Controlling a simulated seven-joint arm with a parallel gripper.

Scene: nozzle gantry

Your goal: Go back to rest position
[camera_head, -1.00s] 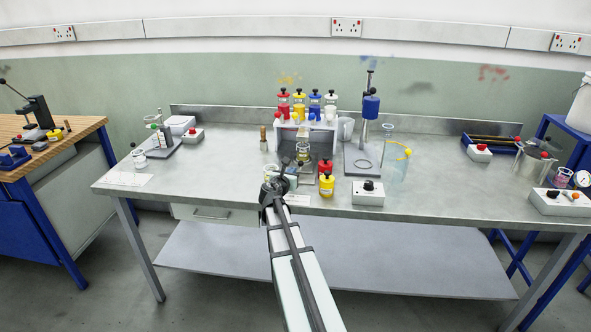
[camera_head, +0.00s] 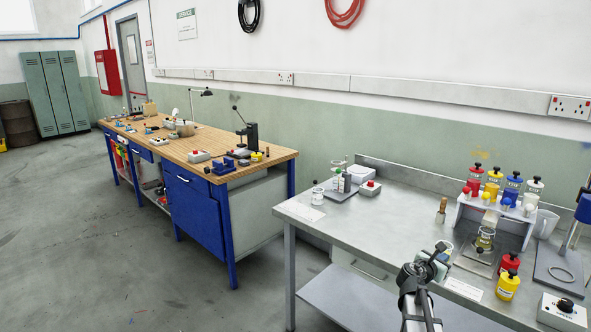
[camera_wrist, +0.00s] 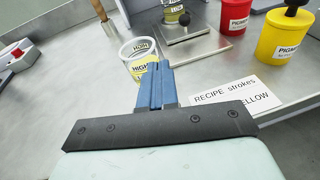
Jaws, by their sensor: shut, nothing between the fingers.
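My gripper (camera_head: 437,253) is near the front of the steel bench, left of the recipe card (camera_head: 463,288). In the wrist view its blue fingers (camera_wrist: 153,86) are together with nothing between them. Beyond the fingertips stands a clear cup (camera_wrist: 138,56) with a "HIGH" label, partly hidden by them. I cannot tell whether the fingers touch it. The recipe card (camera_wrist: 226,92) lies to the right of the fingers. A beaker with yellowish contents (camera_head: 484,239) stands on a plate in front of the white nozzle rack (camera_head: 494,211).
A red jar (camera_head: 508,262) and a yellow jar (camera_head: 507,285) stand right of my gripper. A control box (camera_head: 562,310) is farther right. A wooden-handled tool (camera_head: 441,208) stands behind. A wooden workbench (camera_head: 195,148) stands beyond.

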